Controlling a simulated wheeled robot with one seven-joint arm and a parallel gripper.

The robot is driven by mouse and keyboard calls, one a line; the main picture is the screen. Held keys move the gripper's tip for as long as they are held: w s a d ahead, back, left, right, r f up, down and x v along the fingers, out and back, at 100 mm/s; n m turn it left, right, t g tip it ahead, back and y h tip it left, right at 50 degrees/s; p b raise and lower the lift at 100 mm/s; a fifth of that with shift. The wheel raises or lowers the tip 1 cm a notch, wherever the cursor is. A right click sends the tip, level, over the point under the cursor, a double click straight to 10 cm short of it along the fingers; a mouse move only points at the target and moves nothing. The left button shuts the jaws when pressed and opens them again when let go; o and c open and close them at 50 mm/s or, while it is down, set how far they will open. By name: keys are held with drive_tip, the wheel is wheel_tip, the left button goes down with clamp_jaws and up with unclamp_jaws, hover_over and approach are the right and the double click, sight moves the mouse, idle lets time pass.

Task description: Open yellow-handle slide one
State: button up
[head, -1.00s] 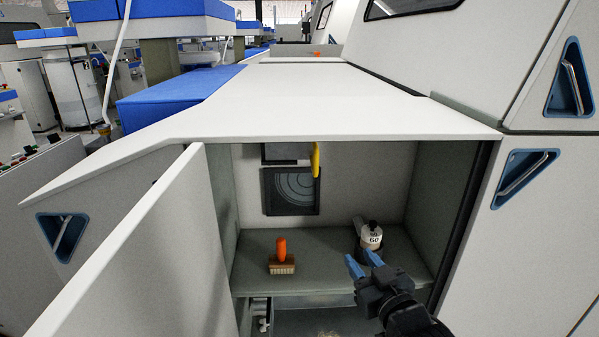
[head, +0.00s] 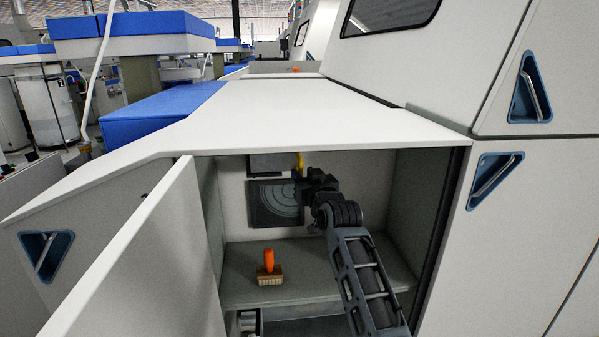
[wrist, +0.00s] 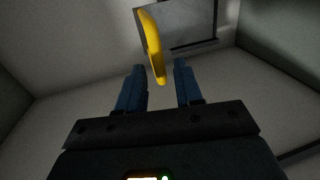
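The yellow handle (head: 299,161) hangs at the upper back of the open cabinet. In the wrist view the yellow handle (wrist: 152,45) is a curved bar in front of a grey panel (wrist: 190,25) with a dark edge. My gripper (head: 297,179) is inside the cabinet, close below the handle. In the wrist view the blue fingers of my gripper (wrist: 160,66) are apart, and the handle's lower end lies between the tips with gaps visible on both sides. My gripper hides part of the handle in the head view.
A dark square plate with arcs (head: 268,206) is on the back wall. An orange-handled brush (head: 268,268) stands on the cabinet shelf (head: 240,292). The open door (head: 150,260) is at the left. The side wall (head: 415,215) is close right of my arm.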

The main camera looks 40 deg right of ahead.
sight(302, 172)
drive_tip(key=shift+x, duration=1.65)
clamp_jaws()
drive_tip(key=shift+d, duration=0.1)
